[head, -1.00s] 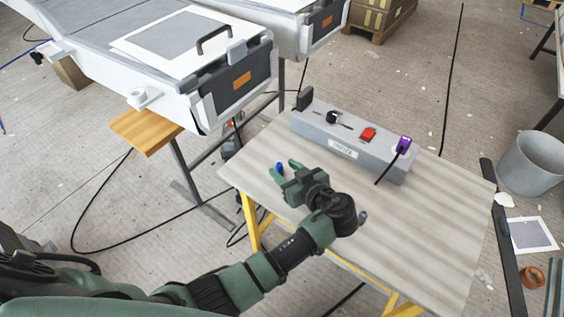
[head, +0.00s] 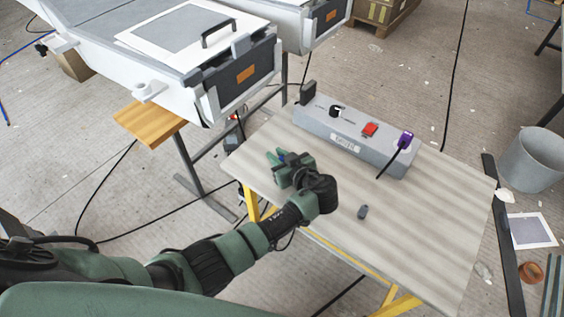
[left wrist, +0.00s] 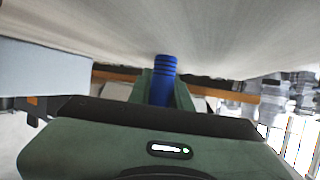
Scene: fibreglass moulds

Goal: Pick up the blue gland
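The blue gland (left wrist: 165,80) shows in the left wrist view between the two green fingers of my left gripper (left wrist: 163,92). In the head view only a small part of the blue gland (head: 281,156) shows between the fingertips, near the table's left side. My left gripper (head: 277,157) looks open, with a finger on each side of the gland. Whether either finger touches it is hard to see. My right gripper is not in view.
A grey gland (head: 362,212) stands on the table (head: 420,235), right of my left wrist. White moulds (head: 170,90) stand at the upper left. The table's front right is clear.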

